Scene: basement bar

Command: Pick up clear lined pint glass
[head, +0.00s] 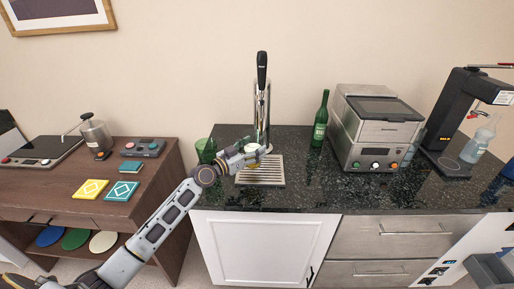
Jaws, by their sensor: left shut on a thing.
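My left gripper (256,156) reaches in over the counter at the drip tray (260,176), below the beer tap (262,75). It is shut on a small pale object that I take to be the clear lined pint glass (251,147). The glass is tiny in this view and partly hidden by the fingers, so its lines and its exact tilt cannot be told. Whether it touches the tray cannot be told either. My right gripper is not in view.
A green glass (205,150) stands just left of the gripper. A green bottle (320,120), a steel machine (375,130) and a black dispenser (455,120) stand to the right on the dark counter (305,190). A wooden side table (55,182) is at left.

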